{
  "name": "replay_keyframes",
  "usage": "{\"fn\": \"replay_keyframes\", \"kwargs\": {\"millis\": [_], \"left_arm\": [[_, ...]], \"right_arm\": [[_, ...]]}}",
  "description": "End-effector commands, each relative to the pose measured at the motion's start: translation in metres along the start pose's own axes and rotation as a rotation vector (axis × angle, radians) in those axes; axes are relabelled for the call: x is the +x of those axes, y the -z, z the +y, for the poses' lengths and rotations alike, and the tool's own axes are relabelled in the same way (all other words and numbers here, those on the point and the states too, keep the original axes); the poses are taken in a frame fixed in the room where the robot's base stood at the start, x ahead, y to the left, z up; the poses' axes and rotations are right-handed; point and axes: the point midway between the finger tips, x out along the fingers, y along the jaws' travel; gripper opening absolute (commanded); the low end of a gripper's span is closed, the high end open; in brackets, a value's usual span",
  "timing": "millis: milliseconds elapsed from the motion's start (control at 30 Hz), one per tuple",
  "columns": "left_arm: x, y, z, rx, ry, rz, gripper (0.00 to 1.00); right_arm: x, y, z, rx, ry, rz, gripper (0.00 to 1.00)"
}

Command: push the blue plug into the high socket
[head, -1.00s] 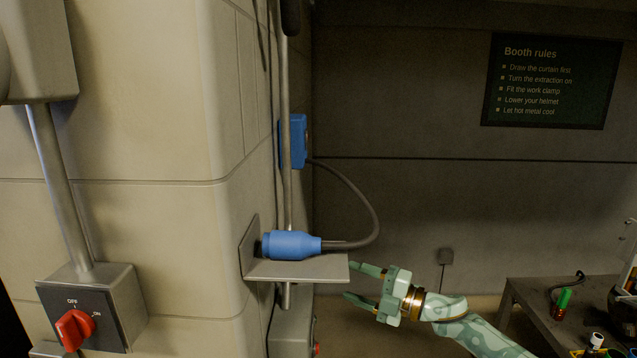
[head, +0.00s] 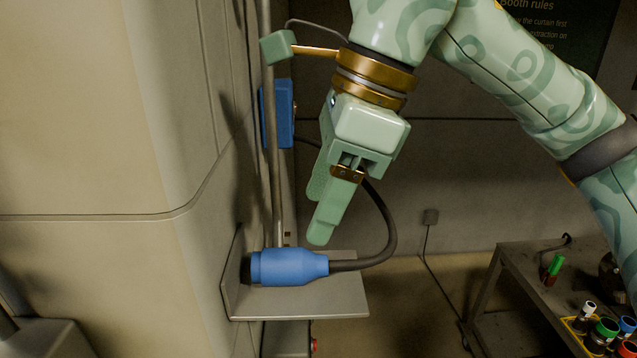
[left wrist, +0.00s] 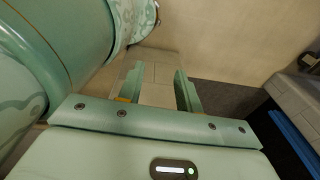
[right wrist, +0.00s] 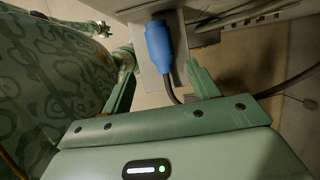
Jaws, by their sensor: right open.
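My right gripper (head: 316,217) is open and empty above the plug, fingers pointing down. In the right wrist view the blue plug (right wrist: 158,46) shows beyond and between the spread fingers (right wrist: 160,80), not held. A blue box (head: 277,113) is mounted higher on the wall behind a vertical pipe; I cannot tell whether it is the high socket. My left gripper (left wrist: 160,88) shows only in the left wrist view, open and empty.
The vertical pipe (head: 271,190) runs close behind the shelf. The plug's cable (head: 388,225) loops up behind my right gripper. A workbench (head: 517,265) with several small coloured items stands at the lower right.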

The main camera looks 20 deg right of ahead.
Motion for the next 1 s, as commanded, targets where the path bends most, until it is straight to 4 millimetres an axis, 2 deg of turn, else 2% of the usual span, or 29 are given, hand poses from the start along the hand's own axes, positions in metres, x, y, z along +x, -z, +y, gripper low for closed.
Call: {"fn": "replay_keyframes", "kwargs": {"millis": [167,333,500,667,900,933,1000], "left_arm": [[0.021,-0.009,0.002,0.001,-0.002,-0.012,0.35],[0.043,-0.004,0.000,0.000,0.002,-0.002,0.35],[0.056,0.002,-0.002,0.000,0.004,0.011,0.35],[0.061,0.001,-0.002,0.000,0.004,0.010,0.35],[0.060,-0.002,-0.001,-0.001,0.003,0.005,0.35],[0.060,-0.002,-0.001,-0.001,0.003,0.004,0.35],[0.060,-0.003,-0.001,-0.001,0.003,0.003,0.35]], "right_arm": [[0.025,0.001,0.000,0.001,-0.005,-0.002,0.60],[0.052,0.001,0.000,0.001,-0.007,-0.003,0.60],[0.074,0.001,0.000,0.002,-0.005,-0.003,0.60],[0.083,0.000,0.000,0.002,-0.004,-0.004,0.60],[0.083,-0.001,0.000,0.002,-0.004,-0.004,0.60],[0.083,-0.001,0.000,0.002,-0.004,-0.004,0.57],[0.083,-0.001,0.000,0.002,-0.004,-0.004,0.38]]}}
